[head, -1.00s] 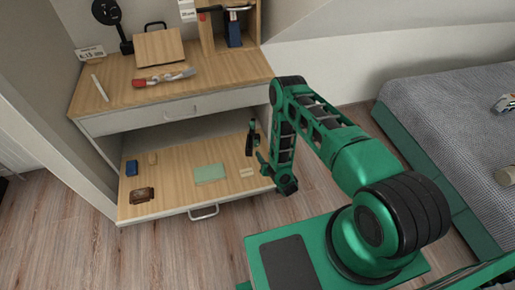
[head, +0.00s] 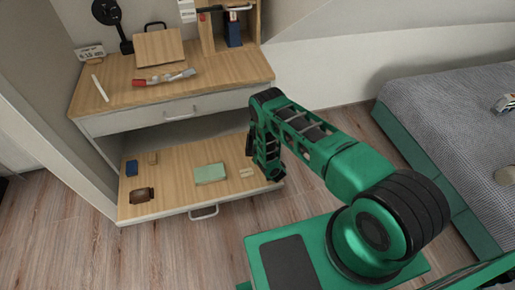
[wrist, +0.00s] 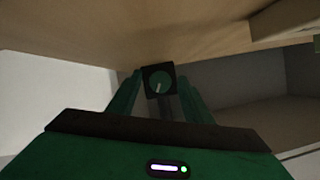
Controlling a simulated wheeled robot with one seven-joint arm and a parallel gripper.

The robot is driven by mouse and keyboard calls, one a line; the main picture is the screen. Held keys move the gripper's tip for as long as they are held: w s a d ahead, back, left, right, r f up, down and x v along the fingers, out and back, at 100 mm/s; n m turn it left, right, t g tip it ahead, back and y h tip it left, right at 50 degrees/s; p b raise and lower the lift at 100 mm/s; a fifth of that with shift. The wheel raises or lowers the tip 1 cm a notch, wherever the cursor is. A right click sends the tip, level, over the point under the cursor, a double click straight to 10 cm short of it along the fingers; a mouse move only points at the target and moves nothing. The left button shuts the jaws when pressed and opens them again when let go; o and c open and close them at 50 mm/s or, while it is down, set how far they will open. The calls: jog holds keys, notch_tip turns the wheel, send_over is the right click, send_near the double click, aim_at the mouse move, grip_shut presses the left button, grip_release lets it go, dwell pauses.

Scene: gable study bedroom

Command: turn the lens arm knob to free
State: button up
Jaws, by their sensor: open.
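In the wrist view a small dark square block bears a round green knob (wrist: 160,82) with a pale pointer line, which points down and slightly left in the picture. I cannot read any marks around it. My gripper (wrist: 160,90) is open, its two green fingers to the left and right of the knob. Whether they touch it I cannot tell. In the head view my arm hides the fingers and the knob. A black round-headed stand, possibly the lens arm (head: 106,14), stands at the desk's back left.
The desk (head: 118,75) holds a wooden board (head: 159,46), a red-handled tool (head: 165,77) and a white stick (head: 100,88). The lower pulled-out surface (head: 180,180) carries a green block (head: 210,173) and several small items. A bed (head: 440,100) is at right.

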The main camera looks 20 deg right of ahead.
jog(key=c, duration=1.1)
jog(key=shift+o, duration=0.2)
jog(key=shift+a+n+h, duration=0.1)
jog(key=shift+n+h, duration=1.3)
jog(key=shift+n, duration=0.5)
jog(key=o, duration=1.1)
jog(key=shift+c, duration=0.2)
jog(key=shift+a, duration=0.1)
